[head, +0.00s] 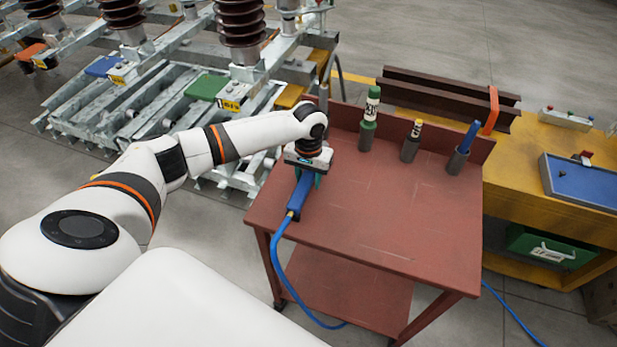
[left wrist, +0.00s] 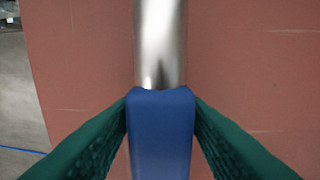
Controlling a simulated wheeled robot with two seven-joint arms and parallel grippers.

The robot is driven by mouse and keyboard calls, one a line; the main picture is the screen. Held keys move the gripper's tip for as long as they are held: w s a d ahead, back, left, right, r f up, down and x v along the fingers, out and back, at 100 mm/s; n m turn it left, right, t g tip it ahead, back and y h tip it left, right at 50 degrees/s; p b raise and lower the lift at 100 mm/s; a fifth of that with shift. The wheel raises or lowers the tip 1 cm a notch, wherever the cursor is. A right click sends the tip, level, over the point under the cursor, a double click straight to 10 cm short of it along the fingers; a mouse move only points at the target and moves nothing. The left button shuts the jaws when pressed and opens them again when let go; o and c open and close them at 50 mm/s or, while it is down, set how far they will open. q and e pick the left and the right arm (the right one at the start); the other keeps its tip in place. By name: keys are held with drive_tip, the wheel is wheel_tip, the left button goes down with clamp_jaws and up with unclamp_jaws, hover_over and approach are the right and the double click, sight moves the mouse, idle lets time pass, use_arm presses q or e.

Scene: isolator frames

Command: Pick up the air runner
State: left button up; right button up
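The air runner (head: 299,192) is a blue-bodied tool with a blue hose from its near end, at the left side of the red table. In the left wrist view its blue body (left wrist: 161,135) and bare metal shaft (left wrist: 160,45) run up the middle. My left gripper (head: 306,178) is over it, pointing down, with green fingers on both sides of the body. In the left wrist view the fingertips (left wrist: 161,100) press against both sides, so the gripper is shut on it. I cannot tell whether the tool touches the tabletop. My right gripper is not in view.
The red table (head: 390,215) has a raised back edge and a lower shelf. A green-and-white marker-like item (head: 371,105), a yellow-topped one (head: 415,130) and a blue one (head: 468,138) stand in holders at the back. The table's middle is clear. The blue hose (head: 282,270) hangs off the left edge.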

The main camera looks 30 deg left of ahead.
use_arm(q)
clamp_jaws()
drive_tip(key=shift+w+r, duration=0.1)
